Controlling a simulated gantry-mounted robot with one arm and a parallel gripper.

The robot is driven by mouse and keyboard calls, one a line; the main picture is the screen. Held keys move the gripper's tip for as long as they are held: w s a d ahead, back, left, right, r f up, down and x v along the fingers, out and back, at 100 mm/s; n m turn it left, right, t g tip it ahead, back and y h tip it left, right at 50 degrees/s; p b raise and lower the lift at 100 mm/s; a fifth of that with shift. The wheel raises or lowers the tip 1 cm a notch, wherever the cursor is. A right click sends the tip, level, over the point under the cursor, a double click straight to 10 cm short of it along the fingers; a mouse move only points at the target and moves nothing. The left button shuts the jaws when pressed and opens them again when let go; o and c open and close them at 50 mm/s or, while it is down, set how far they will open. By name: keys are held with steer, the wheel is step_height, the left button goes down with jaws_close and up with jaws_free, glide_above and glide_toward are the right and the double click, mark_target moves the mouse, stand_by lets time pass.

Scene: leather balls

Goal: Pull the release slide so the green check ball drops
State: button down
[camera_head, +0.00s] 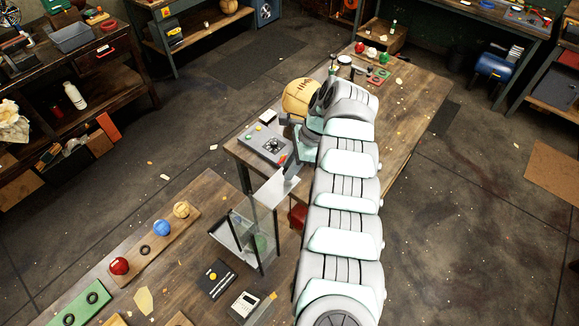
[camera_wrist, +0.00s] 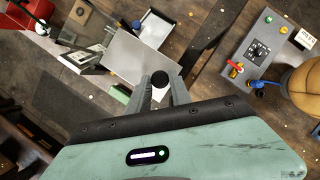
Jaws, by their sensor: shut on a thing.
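The release slide is a flat pale metal plate (camera_head: 277,190) at the top of a dark-posted stand; it fills the upper middle of the wrist view (camera_wrist: 135,57). My gripper (camera_wrist: 160,92) is shut on a dark round knob (camera_wrist: 160,78) at the plate's near edge. In the head view my gripper (camera_head: 291,172) is at the plate's upper right, partly covered by my arm. A green ball (camera_head: 261,243) appears low in the stand behind clear walls, partly hidden by posts. I cannot tell exactly what supports it.
A grey control panel (camera_head: 265,144) with a dial stands close beyond the plate, beside a large tan ball (camera_head: 300,97). Red (camera_head: 118,266), blue (camera_head: 162,228) and tan (camera_head: 181,209) balls sit on a wooden board at left.

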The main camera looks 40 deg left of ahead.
steer(key=c, duration=1.2)
jaws_free()
steer(key=shift+s, duration=0.1)
steer(key=shift+o, duration=0.2)
steer(key=b+v, duration=0.2)
steer(key=v, duration=0.8)
steer(key=shift+r+b, duration=0.35)
steer(key=shift+r, duration=0.05)
steer(key=shift+d, duration=0.1)
stand_by(0.9)
